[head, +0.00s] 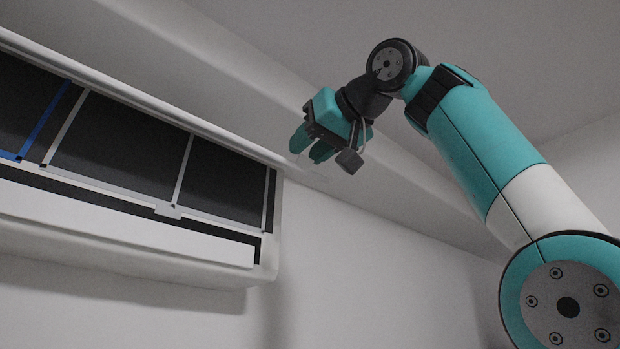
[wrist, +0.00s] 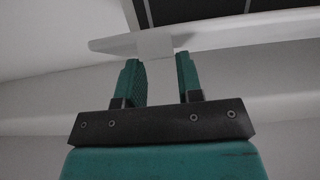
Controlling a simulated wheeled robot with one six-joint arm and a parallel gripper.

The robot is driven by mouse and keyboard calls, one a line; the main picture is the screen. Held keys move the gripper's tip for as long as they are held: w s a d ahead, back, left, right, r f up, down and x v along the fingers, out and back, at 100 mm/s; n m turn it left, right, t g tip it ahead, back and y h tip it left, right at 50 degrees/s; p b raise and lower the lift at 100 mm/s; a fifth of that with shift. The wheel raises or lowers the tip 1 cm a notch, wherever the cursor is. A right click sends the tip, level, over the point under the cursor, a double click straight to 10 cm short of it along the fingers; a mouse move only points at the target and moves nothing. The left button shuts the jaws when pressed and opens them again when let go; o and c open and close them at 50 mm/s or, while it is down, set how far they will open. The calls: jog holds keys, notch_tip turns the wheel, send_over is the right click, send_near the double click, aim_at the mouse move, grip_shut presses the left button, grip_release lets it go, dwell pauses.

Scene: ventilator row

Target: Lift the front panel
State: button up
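The white wall unit (head: 130,262) runs along the left in the head view. Its dark filters (head: 120,147) are uncovered. A pale panel (head: 190,95) above them appears to be the front panel, raised and seen from below; its exact outline is hard to tell from the wall. My gripper (head: 310,146) is by the panel's right end, with its two teal fingers apart. In the wrist view, my gripper (wrist: 161,75) is open, and a pale piece (wrist: 156,44) shows between and beyond the fingertips. I cannot tell whether the fingers touch it.
A blue strip (head: 44,120) and several white bars cross the filters. A white lower flap (head: 120,222) runs under them. The wall (head: 370,270) right of the unit is bare. The ceiling (head: 480,45) is above my arm.

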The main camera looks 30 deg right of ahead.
jog(key=o, duration=0.4)
jog(key=shift+s, duration=0.2)
jog(key=shift+c, duration=0.2)
jog(key=shift+w, duration=0.1)
jog(key=s+d+r, duration=0.2)
jog(key=s, duration=1.5)
jog(key=shift+d+p, duration=0.4)
jog(key=shift+p, duration=0.05)
jog(key=shift+r, duration=0.1)
